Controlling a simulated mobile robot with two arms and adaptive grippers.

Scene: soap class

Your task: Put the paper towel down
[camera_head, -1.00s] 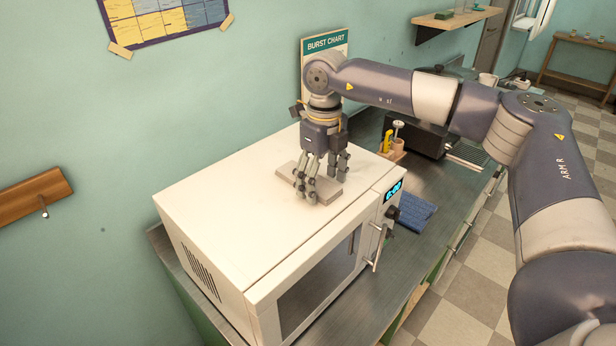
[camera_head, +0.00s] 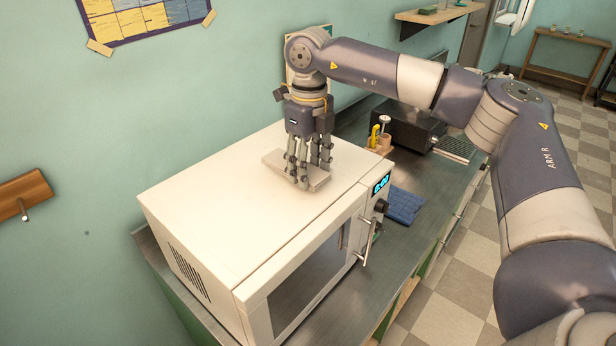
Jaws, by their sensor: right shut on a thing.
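A flat, light grey-beige folded piece, which I take to be the paper towel (camera_head: 275,158), is at the top of the white microwave (camera_head: 215,205). My right gripper (camera_head: 303,180) points down with its fingers shut on it. The fingers hide the middle of the towel; its left and right ends show. The towel looks flat and very close to the microwave top; I cannot tell whether it touches. My left gripper is not in the view.
The microwave stands on a steel counter (camera_head: 330,316). A blue folded cloth (camera_head: 404,205) lies right of it. Behind are a small holder with tools (camera_head: 379,140) and a dark box (camera_head: 408,128). The microwave top's left half is clear.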

